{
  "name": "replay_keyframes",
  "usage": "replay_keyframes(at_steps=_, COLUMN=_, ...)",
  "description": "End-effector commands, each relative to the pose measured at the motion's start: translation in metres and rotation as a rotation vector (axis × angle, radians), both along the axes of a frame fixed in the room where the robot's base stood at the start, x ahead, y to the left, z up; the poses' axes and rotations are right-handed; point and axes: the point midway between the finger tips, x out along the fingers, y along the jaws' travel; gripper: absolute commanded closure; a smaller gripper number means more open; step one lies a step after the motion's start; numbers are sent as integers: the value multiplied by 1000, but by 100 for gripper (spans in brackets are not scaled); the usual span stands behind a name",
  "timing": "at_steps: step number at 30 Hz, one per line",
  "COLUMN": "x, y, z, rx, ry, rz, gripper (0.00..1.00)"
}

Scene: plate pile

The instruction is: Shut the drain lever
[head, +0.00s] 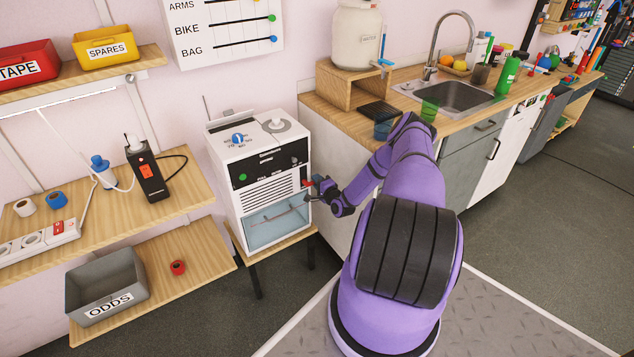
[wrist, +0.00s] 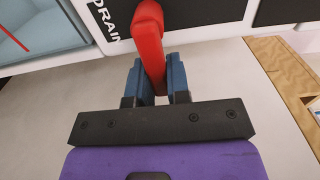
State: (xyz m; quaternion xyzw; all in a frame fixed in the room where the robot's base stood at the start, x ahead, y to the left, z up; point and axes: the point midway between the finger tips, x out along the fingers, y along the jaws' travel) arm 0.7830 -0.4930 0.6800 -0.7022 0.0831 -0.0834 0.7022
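The drain lever is a red handle (wrist: 150,35) on the front of a white machine, beside a black label reading DRAIN (wrist: 105,15). In the head view its red tip (head: 307,183) shows at the machine's right front edge. The white machine (head: 262,140) has a clear tank (head: 275,225) below.
The machine stands on a small wooden stand. A counter with a sink (head: 455,95) and a white cabinet side is close on the right. Wooden shelves (head: 190,195) with a grey ODDS bin (head: 105,285) are on the left. The floor in front of the stand is clear.

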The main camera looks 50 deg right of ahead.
Motion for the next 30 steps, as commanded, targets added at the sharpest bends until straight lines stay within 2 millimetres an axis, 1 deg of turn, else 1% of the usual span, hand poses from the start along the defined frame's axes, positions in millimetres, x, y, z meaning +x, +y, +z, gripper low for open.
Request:
replay_keyframes(at_steps=8, x=0, y=0, z=1, rx=-34, ry=10, rz=1, gripper=100)
replay_keyframes(at_steps=14, x=0, y=1, z=7, rx=-135, ry=33, rz=3, gripper=100)
replay_keyframes(at_steps=30, x=2, y=10, z=26, rx=-615, ry=150, rz=3, gripper=100)
